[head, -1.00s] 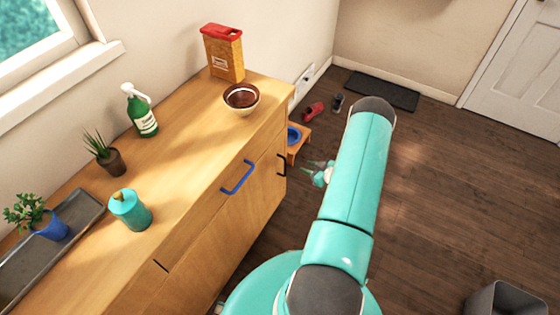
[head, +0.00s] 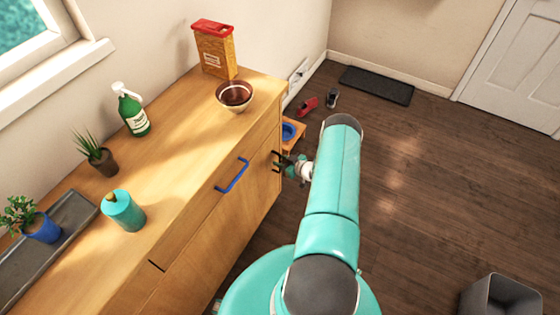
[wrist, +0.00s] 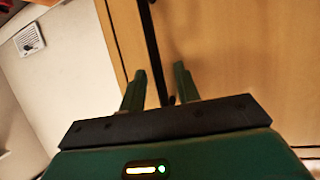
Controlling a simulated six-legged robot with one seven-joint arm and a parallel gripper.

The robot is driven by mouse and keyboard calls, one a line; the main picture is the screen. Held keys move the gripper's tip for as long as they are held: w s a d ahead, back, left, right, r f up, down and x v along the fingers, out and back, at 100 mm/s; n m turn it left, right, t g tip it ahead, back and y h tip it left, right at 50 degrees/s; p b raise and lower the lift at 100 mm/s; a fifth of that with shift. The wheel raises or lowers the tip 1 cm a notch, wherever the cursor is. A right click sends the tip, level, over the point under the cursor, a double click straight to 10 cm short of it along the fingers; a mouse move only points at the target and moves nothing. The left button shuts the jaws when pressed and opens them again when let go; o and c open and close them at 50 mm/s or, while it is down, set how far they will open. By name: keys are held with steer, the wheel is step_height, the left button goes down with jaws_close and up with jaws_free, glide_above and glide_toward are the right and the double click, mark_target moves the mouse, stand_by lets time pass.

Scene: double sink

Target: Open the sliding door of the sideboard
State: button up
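The wooden sideboard (head: 205,225) stands along the left wall. My gripper (head: 284,164) is at the dark handle, small and partly hidden by my arm in the head view. In the wrist view my gripper (wrist: 159,78) is open, its two fingers apart and pointing at the wooden front. A dark seam runs beside the handle.
On the sideboard top are a bowl (head: 234,95), a red-lidded box (head: 215,48), a green spray bottle (head: 133,110), a teal jar (head: 123,211), plants and a grey tray (head: 70,215). The floor at right is largely clear.

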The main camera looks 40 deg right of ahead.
steer(key=shift+w+f, duration=0.2)
steer(key=shift+w, duration=0.3)
jaws_close()
steer(key=shift+a, duration=0.1)
